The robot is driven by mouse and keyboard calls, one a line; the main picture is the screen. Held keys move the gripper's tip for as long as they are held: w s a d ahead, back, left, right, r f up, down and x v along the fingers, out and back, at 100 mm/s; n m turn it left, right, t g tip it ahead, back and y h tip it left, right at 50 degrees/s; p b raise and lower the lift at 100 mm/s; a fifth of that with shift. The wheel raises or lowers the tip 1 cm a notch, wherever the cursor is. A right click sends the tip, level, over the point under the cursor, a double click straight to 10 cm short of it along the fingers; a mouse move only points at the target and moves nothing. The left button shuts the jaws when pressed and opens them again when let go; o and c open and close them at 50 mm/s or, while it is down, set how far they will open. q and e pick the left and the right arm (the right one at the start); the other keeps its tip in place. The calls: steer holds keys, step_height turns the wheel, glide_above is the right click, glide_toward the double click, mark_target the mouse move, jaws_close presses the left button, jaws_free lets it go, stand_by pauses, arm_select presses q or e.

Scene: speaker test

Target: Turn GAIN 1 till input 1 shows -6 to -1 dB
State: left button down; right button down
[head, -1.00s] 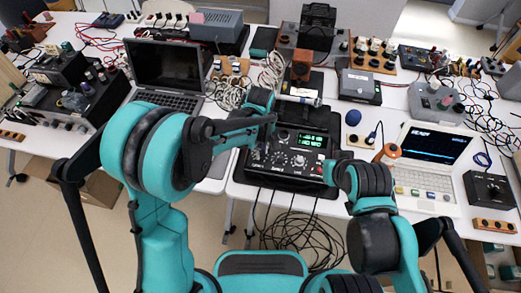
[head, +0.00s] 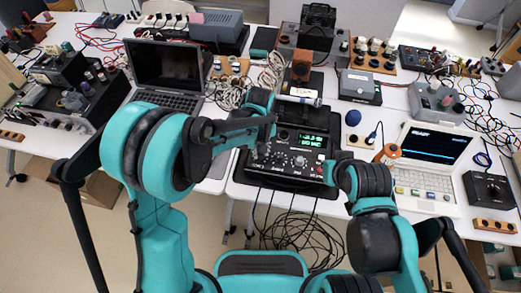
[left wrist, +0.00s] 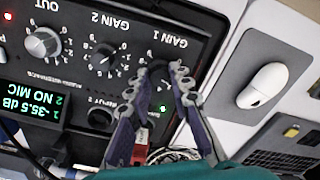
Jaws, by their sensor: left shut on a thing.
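The black audio interface (head: 285,160) lies on the table in the middle of the head view. It shows upside down in the left wrist view, with the labels GAIN 1, GAIN 2 and OUT. My left gripper (left wrist: 160,80) is shut on the dark GAIN 1 knob (left wrist: 159,72), one finger on each side, partly hiding it. The green display (left wrist: 43,108) reads 1 -35.5 dB and 2 NO MIC. In the head view, my left gripper (head: 258,152) is small over the interface's left part. My right arm is right of the interface; its gripper cannot be made out.
The GAIN 2 knob (left wrist: 105,58) is close beside my left fingers. A white mouse (left wrist: 264,90) lies on a grey pad to the right in the wrist view. A laptop (head: 165,75) stands left of the interface, another (head: 428,150) right. Cables hang below the table's front edge.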

arm_select(q)
steer(key=m, duration=1.5)
steer(key=shift+m, duration=0.3)
steer(key=m, duration=0.3)
steer(key=shift+m, duration=0.3)
steer(key=m, duration=0.9)
steer(key=shift+m, duration=1.7)
